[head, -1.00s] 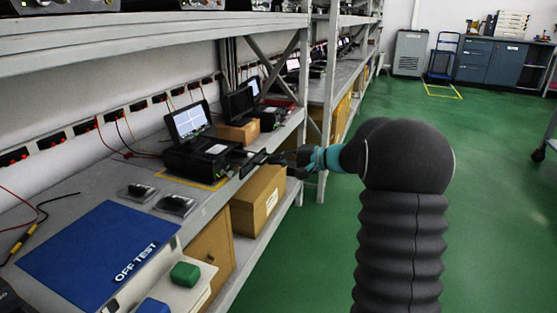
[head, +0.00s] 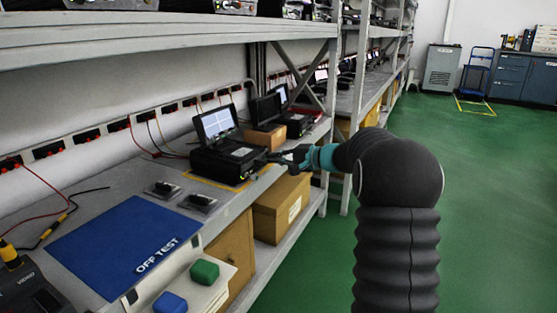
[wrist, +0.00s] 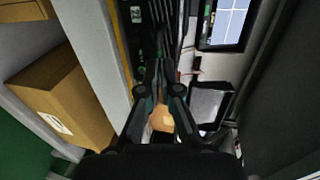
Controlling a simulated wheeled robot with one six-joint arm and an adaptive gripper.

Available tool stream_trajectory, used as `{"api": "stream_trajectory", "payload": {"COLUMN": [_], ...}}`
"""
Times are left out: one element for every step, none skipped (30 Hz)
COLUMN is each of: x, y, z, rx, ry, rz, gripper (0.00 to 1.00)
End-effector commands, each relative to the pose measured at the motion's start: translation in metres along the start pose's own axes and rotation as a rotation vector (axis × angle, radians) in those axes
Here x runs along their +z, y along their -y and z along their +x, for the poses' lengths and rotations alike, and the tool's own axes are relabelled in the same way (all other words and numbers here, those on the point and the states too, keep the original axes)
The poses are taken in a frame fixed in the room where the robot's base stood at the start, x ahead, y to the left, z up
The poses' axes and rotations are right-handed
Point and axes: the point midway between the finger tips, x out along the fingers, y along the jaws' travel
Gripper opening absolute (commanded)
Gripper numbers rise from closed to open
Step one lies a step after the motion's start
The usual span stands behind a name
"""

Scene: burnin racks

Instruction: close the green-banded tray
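The black test unit (head: 228,162) with a raised, lit screen (head: 216,122) stands on the bench inside a yellow outline. My gripper (head: 277,158) is at its right front side, with the fingertips touching or very close to it. In the wrist view my gripper (wrist: 164,66) has its two fingers close together, apparently shut, with nothing clearly held between them. I cannot make out a green-banded tray front for certain; the tray area is small and partly hidden by the gripper.
A cardboard box (head: 281,208) stands on the lower shelf, under the bench. A blue OFF TEST mat (head: 118,243), two small dark fixtures and green and blue blocks lie nearer. Another unit (head: 266,108) stands farther along.

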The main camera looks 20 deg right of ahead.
Motion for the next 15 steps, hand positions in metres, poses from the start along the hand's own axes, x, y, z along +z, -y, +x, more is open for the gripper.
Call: {"api": "stream_trajectory", "payload": {"x": [0.002,0.002,0.002,0.002,0.001,0.0,-0.001,-0.002,-0.004,-0.005,-0.007,-0.008,-0.008,-0.008,-0.007], "y": [0.001,0.001,0.001,0.001,0.001,0.001,0.0,0.0,0.0,0.0,0.0,0.0,0.001,0.001,0.002], "z": [0.002,0.002,0.0,-0.001,-0.004,-0.008,-0.012,-0.016,-0.023,-0.028,-0.033,-0.04,-0.048,-0.055,-0.063], "rx": [-0.002,-0.002,-0.002,-0.002,-0.002,-0.002,-0.002,-0.002,-0.002,-0.002,-0.002,-0.002,-0.001,-0.001,-0.002], "ry": [0.005,0.005,0.005,0.005,0.004,0.003,0.002,0.001,-0.002,-0.003,-0.004,-0.003,-0.005,-0.005,-0.004], "rz": [-0.001,-0.002,-0.002,-0.002,-0.003,-0.003,-0.003,-0.003,-0.002,-0.001,-0.001,-0.001,0.0,0.0,0.0], "gripper": [0.0,0.0,0.0,0.0,0.0,0.0,0.0,0.0,0.0,0.0,0.0,0.0,0.0,0.0,0.0]}}
